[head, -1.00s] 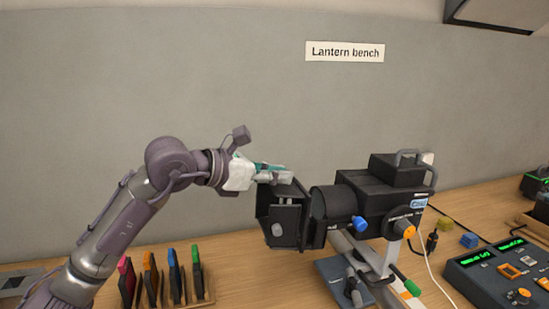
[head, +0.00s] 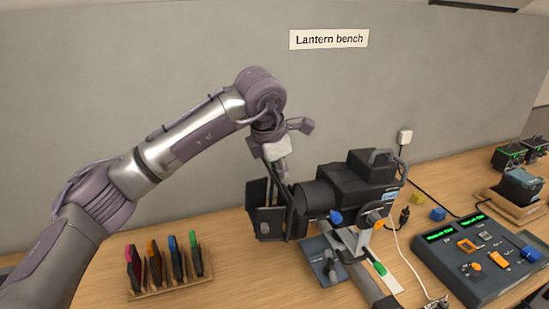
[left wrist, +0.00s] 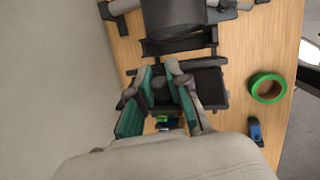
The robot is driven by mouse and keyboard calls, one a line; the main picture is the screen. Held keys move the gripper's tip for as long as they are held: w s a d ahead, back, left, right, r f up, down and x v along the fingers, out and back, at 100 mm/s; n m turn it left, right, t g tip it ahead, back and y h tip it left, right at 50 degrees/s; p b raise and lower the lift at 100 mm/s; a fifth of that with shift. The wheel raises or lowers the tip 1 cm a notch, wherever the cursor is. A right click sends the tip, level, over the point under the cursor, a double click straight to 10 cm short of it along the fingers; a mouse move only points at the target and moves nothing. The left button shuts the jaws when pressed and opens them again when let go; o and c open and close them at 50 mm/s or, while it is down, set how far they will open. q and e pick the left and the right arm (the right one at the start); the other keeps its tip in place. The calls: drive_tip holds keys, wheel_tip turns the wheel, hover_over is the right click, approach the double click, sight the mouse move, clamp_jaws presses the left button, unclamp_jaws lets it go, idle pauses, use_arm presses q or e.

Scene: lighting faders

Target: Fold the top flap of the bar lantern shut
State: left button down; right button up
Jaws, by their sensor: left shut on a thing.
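The black bar lantern (head: 355,185) stands on its mount on the bench, its front facing left. Its black flaps (head: 264,222) are at the front end. My left gripper (head: 282,176) points down at the top of these flaps, shut on the top flap, which its fingers partly hide. In the left wrist view, my teal-padded left fingers (left wrist: 161,76) come close together over the dark flaps, with the lantern body (left wrist: 172,12) beyond them. I cannot tell the flap's exact angle.
A wooden rack (head: 172,287) of coloured-tab frames stands at front left. A control desk (head: 485,255) is at right. A green tape roll (left wrist: 267,88) shows in the left wrist view. Blue and orange knobs stick out from the lantern's near side. The wood between rack and lantern is clear.

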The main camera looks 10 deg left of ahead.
use_arm(q)
drive_tip(key=shift+w+d+f+m+g+y+p, duration=0.1)
drive_tip(key=shift+w+d+g+y+p, duration=0.15)
drive_tip(key=shift+g+y+p, duration=0.3)
drive_tip(key=shift+w+d+f+m+g+y+p, duration=0.1)
drive_tip(key=shift+d+g+y+p, duration=0.25)
drive_tip(key=shift+y+p, duration=0.4)
drive_tip(key=shift+w+d+f+m+g+y+p, duration=0.1)
drive_tip(key=shift+w+d+g+y+p, duration=0.15)
drive_tip(key=shift+g+y+p, duration=0.4)
drive_tip(key=shift+s+f+y, duration=0.1)
drive_tip(key=shift+y, duration=0.25)
drive_tip(key=c, duration=1.1)
unclamp_jaws()
drive_tip(key=v, duration=1.2)
drive_tip(key=shift+f, duration=0.15)
